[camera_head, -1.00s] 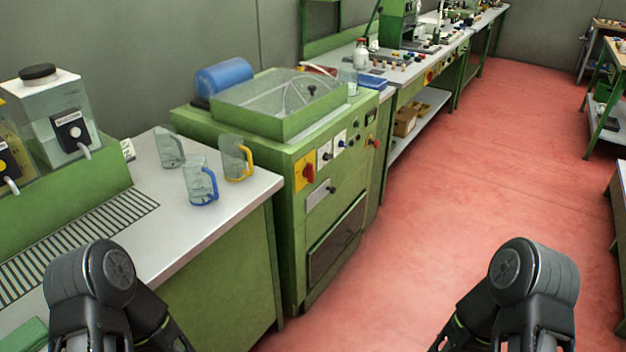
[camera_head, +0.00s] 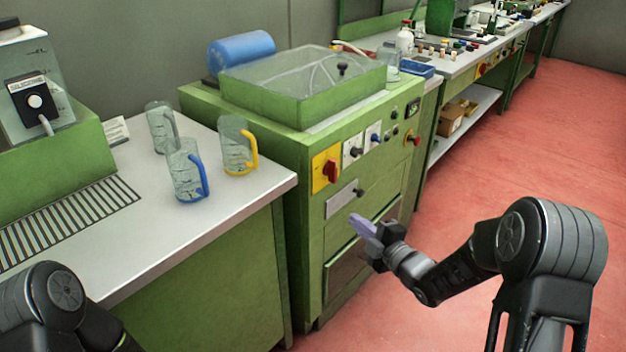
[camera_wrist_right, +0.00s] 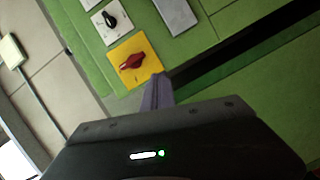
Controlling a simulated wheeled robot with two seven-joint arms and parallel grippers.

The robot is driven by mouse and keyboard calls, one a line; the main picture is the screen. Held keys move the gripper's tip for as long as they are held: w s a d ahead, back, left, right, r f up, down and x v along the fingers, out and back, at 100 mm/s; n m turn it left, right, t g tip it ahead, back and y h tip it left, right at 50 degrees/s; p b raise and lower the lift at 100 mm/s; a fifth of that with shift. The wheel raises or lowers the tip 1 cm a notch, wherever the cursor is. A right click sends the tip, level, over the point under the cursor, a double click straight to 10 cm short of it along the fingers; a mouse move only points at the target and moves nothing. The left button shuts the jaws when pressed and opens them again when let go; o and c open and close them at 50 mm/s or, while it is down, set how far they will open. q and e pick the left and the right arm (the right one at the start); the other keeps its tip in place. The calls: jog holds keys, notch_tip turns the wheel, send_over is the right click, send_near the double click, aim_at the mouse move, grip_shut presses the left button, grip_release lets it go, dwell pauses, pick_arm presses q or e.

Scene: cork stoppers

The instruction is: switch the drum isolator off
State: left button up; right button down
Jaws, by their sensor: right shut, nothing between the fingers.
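The drum isolator is a red rotary handle (camera_head: 331,171) on a yellow plate (camera_head: 319,182) at the upper left of the green machine's front. In the right wrist view the red handle (camera_wrist_right: 132,62) sits on its yellow plate (camera_wrist_right: 147,72), just beyond the fingertips. My right gripper (camera_head: 358,222) is shut and empty, in front of the machine, below and right of the isolator and apart from it. Its purple-grey fingers (camera_wrist_right: 158,92) show in the wrist view. My left arm shows at the lower left; its gripper is out of view.
White plates with dark knobs (camera_head: 353,150) and (camera_head: 374,136) sit right of the isolator. A red button (camera_head: 416,139) is near the machine's right corner. A counter (camera_head: 240,205) with several glass jugs stands left. Red floor (camera_head: 470,215) is free to the right.

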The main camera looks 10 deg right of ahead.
aim_at(332, 171)
jog(key=r+n, duration=0.1)
jog(key=a+r+n+y, duration=0.1)
jog(key=r+n, duration=0.1)
jog(key=n, duration=0.1)
jog(key=shift+s+a+t+y, duration=0.1)
jog(key=shift+a+t+y, duration=0.2)
jog(key=shift+a, duration=0.1)
jog(key=w+a+p, duration=0.1)
jog(key=w, duration=1)
jog(key=shift+w, duration=0.25)
jog(key=shift+a+f, duration=0.1)
jog(key=shift+a, duration=0.05)
